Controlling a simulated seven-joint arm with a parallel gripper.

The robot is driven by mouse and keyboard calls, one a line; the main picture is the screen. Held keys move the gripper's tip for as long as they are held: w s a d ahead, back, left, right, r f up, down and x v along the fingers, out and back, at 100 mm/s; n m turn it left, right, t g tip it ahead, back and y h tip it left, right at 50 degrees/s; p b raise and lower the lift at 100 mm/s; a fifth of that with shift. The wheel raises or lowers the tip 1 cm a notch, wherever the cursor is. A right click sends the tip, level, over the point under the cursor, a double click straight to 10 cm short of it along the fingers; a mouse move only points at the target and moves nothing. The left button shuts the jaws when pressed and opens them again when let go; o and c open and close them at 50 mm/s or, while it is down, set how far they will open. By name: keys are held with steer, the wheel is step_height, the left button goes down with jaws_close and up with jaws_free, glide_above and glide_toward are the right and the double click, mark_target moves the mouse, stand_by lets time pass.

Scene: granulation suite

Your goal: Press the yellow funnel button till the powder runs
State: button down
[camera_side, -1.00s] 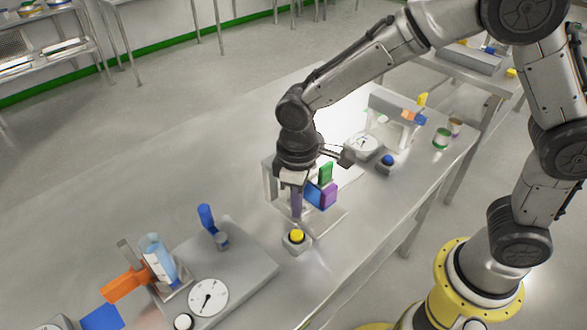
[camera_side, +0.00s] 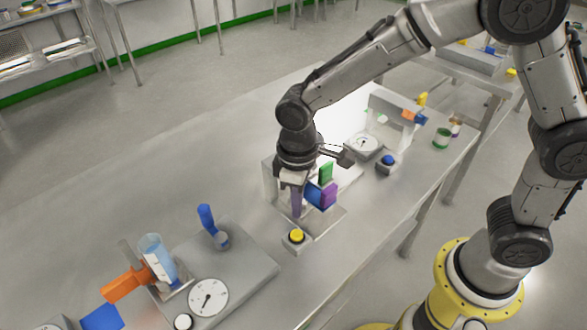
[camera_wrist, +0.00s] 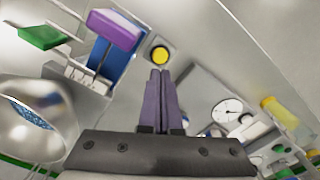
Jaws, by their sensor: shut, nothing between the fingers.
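The yellow button (camera_side: 296,237) is a round cap on a small grey box at the table's front edge. It also shows in the wrist view (camera_wrist: 160,54), just beyond my fingertips. My gripper (camera_side: 297,214) points down, its two purple fingers shut together and empty. In the side view the fingertips are just above and behind the button, apparently apart from it; the exact gap is hard to judge. In the wrist view a shiny metal bowl-like vessel, perhaps the funnel (camera_wrist: 30,92), holds bluish grains. No running powder is visible.
Green (camera_side: 326,173) and purple (camera_side: 329,195) tabs stand beside my fingers. A blue button (camera_side: 388,160) and a dial (camera_side: 362,145) lie behind to the right. A platform with a dial (camera_side: 208,298), a blue lever (camera_side: 206,216) and an orange part (camera_side: 125,286) is at left.

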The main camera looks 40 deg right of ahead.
mark_target(300, 238)
steer(key=shift+w, duration=0.1)
stand_by(0.8)
steer(key=w+a+r+m+t+y, duration=0.1)
steer(key=w+a+m+t+y, duration=0.3)
steer(key=a+m+t, duration=0.3)
steer(key=s+d+r+m+t+h, duration=0.2)
steer(key=s+d+m+h, duration=0.1)
steer(key=s+d+m, duration=0.2)
steer(key=shift+s+d+r+m, duration=0.25)
steer(key=shift+d+m, duration=0.65)
steer(key=shift+d, duration=0.05)
steer(key=shift+f, duration=0.1)
steer(key=shift+f, duration=4.35)
